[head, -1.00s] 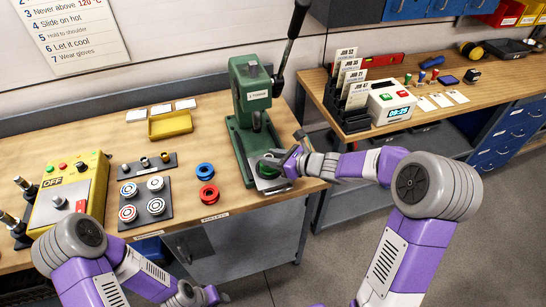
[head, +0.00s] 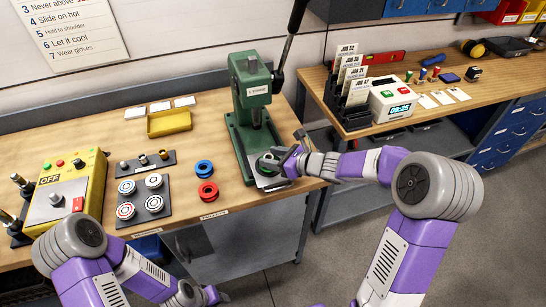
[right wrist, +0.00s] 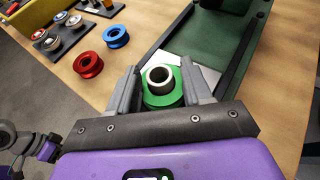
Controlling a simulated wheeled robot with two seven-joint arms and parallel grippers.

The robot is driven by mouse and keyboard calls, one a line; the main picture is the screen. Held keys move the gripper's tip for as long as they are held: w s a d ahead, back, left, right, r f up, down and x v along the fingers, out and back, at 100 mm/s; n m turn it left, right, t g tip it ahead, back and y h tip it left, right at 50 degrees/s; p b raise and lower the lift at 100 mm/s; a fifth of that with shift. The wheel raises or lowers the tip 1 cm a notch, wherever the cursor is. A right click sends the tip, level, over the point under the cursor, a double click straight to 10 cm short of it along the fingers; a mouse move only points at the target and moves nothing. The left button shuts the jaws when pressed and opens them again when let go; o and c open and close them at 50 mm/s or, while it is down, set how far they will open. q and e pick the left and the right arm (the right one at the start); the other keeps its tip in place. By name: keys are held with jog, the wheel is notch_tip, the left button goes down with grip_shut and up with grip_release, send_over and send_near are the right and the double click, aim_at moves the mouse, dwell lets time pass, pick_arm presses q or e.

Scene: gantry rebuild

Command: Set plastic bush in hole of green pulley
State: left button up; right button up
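The green pulley (right wrist: 163,99) lies flat on the pale plate at the base of the green press. The white plastic bush (right wrist: 160,77) stands upright at the pulley's centre, with its top rim above the pulley. How deep it sits in the hole is hidden. My right gripper (right wrist: 160,80) has its fingers apart on either side of the bush and pulley, with visible gaps beside the bush. In the head view the right gripper (head: 277,166) partly covers the pulley. My left gripper (head: 212,297) is low at the bottom edge, away from the bench; its fingers are unclear.
The green press (head: 252,95) rises just behind the pulley. Red (head: 207,192) and blue (head: 204,169) pulleys lie to its left. A dark bush holder (head: 145,164), a rack of round parts (head: 157,204) and a yellow tray (head: 169,123) are further left.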

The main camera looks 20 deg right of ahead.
jog(key=shift+o, duration=0.3)
jog(key=shift+f, duration=0.1)
jog(key=p+v, duration=0.1)
jog(key=v, duration=0.6)
jog(key=shift+s+d+r+p, duration=0.15)
jog(key=shift+s+r+p, duration=0.05)
jog(key=shift+r+p, duration=0.1)
